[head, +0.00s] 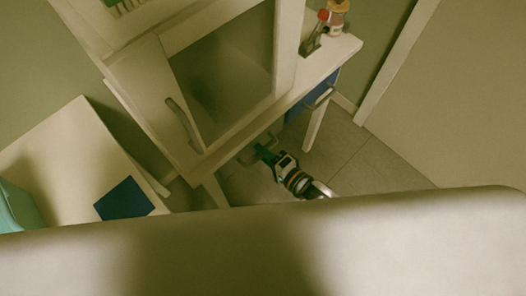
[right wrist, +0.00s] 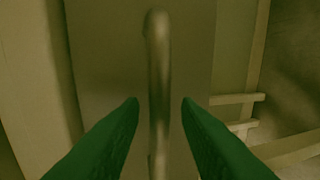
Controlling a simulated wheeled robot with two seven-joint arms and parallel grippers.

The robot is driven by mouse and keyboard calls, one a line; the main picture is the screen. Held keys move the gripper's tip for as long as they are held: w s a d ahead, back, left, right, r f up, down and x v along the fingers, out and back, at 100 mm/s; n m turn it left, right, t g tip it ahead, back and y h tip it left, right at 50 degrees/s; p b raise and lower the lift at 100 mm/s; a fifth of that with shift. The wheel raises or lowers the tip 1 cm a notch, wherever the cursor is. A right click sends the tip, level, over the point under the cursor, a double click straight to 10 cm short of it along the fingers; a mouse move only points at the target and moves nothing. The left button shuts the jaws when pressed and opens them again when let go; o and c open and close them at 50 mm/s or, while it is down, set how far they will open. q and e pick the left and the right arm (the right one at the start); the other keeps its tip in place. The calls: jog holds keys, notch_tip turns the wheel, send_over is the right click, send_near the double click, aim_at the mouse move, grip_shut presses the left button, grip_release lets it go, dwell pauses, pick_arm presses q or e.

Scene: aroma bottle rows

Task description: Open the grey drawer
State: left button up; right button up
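The grey drawer's front (right wrist: 110,60) fills the middle of the right wrist view, tinted greenish brown. Its bar handle (right wrist: 158,60) runs up and down the picture. My right gripper (right wrist: 160,103) is open, with one green fingertip on each side of the handle and a gap on both sides. In the head view, my right gripper (head: 263,152) is low beside the front of the cabinet, close to a thin handle (head: 247,158). The drawer front is hidden under the cabinet top in that view. My left gripper is not in view.
A blue drawer (head: 298,109) with a handle is to the right. Bottles (head: 337,18) stand on the top's far end. A table (head: 60,160) with a dark blue square is at left. Floor is clear at right.

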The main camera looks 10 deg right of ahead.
jog(key=shift+w+a, duration=0.15)
jog(key=shift+w, duration=0.05)
grip_shut()
jog(key=shift+s, duration=0.1)
jog(key=f+p+v, duration=0.2)
jog(key=v, duration=0.7)
jog(key=f+p+v, duration=0.2)
jog(key=v, duration=0.8)
jog(key=shift+s+d+p, duration=0.3)
jog(key=shift+d+p, duration=0.05)
jog(key=shift+d, duration=0.05)
jog(key=shift+f, duration=0.1)
